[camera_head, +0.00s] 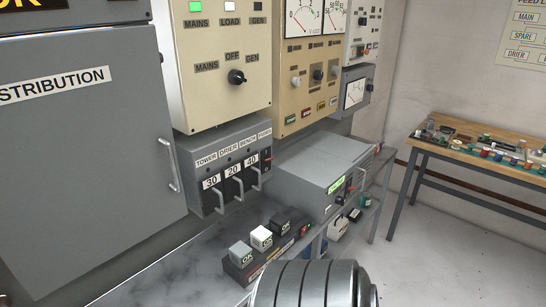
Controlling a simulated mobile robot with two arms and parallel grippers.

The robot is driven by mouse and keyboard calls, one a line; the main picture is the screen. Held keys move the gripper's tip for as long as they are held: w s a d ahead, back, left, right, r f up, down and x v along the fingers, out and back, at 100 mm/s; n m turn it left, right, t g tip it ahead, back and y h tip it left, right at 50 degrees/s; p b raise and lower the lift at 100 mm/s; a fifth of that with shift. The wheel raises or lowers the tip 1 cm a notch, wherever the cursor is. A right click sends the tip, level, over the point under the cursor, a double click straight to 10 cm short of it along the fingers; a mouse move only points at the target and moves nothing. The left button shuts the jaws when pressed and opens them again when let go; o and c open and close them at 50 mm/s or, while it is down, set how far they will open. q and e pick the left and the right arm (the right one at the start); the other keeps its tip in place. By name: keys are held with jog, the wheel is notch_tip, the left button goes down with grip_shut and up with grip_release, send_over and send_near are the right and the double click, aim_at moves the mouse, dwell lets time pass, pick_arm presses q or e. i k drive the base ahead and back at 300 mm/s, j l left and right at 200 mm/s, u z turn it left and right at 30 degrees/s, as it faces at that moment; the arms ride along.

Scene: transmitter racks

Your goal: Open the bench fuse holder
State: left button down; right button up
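A grey fuse box (190,160) is mounted low on the wall in the middle left, under the cream switch panel. Its labels read TOWER, DRIER, BENCH and a fourth that is hard to read. The bench fuse holder (252,173) is the third from the left, marked 40, with a pale handle at its front. The tower holder (212,194), marked 30, and the drier holder (232,184), marked 20, sit to its left. The bench holder looks seated in the box like these two. Neither gripper is in view.
A grey shelf (160,278) runs below the fuse box and carries small blocks marked OK (262,238). A grey cabinet door (80,150) with a handle fills the left. A grey unit (310,170) stands right of the fuse box. A wooden workbench (480,172) stands far right, beyond open floor.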

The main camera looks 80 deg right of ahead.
aim_at(251, 174)
jog(key=z, duration=2.1)
jog(key=l+z, duration=0.15)
